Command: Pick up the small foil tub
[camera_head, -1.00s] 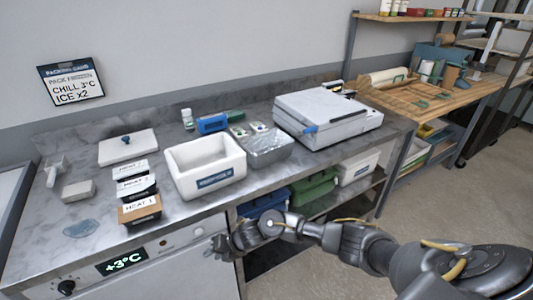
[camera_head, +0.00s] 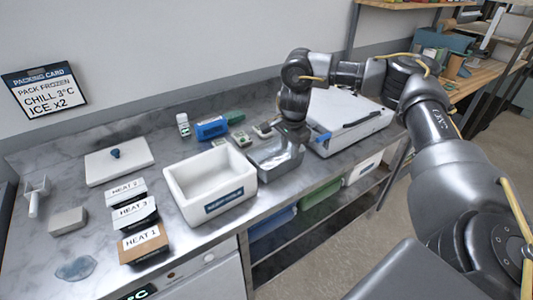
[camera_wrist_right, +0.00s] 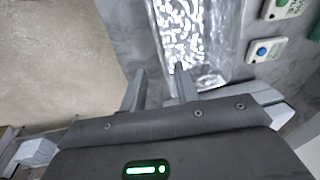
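The small foil tub (camera_head: 278,168) is a silver, open-topped tray on the steel counter, right of the white foam box. In the right wrist view, its crinkled shiny inside (camera_wrist_right: 187,28) shows at the top. My right gripper (camera_head: 288,143) is over the tub in the head view, and the arm hides part of it. In the right wrist view, the gripper's fingers (camera_wrist_right: 160,70) are apart with nothing held between them. One finger overlaps the foil, the other lies over bare surface beside the tub. Contact cannot be told. My left gripper is not in view.
The white foam box (camera_head: 211,202) stands left of the tub. Small white devices (camera_head: 244,140) sit behind it, and a large pale lidded machine (camera_head: 345,118) stands to the right. Black and brown packs (camera_head: 143,243) stand left. The counter's front edge is near the tub.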

